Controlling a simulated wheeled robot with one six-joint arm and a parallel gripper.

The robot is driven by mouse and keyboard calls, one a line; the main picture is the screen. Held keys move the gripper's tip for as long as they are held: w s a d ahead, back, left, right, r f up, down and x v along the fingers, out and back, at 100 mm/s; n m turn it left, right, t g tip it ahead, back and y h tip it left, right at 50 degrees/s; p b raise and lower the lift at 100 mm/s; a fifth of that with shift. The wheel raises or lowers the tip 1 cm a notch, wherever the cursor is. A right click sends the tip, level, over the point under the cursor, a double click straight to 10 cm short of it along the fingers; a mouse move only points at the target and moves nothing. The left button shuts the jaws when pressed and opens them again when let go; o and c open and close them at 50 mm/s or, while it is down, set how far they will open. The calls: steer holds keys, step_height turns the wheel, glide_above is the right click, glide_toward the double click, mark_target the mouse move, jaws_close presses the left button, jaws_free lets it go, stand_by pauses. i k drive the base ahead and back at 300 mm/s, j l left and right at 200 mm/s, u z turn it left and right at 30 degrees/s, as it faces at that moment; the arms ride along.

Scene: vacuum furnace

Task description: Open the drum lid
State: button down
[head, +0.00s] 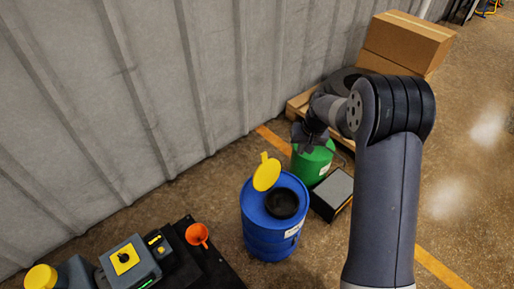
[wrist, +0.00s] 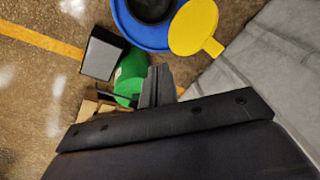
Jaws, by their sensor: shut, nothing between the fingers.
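The blue drum (head: 268,240) stands upright on the floor in the head view, and its top shows at the top of the wrist view (wrist: 160,42). Its yellow lid (head: 267,172) is swung up off the black round opening (head: 282,203) and stands raised at the drum's wall side, its tab pointing up. The lid also shows in the wrist view (wrist: 193,27). My gripper (head: 311,141) is above the green container, behind and right of the drum. Its fingers (wrist: 157,76) are shut and empty, apart from the lid.
A green container (head: 312,164) and a black box with a grey top (head: 337,187) stand close to the drum. Cardboard boxes (head: 406,42) sit on a pallet behind. An orange funnel (head: 197,234) and a control box (head: 128,262) are at left. The grey corrugated wall (head: 130,90) runs behind.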

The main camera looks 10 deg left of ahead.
mark_target(268, 172)
steer(key=i+l+u, duration=0.2)
steer(key=u, duration=0.15)
steer(key=i+l+u, duration=0.2)
steer(key=u, duration=0.15)
steer(key=i+l+u, duration=0.15)
steer(key=l+u, duration=0.2)
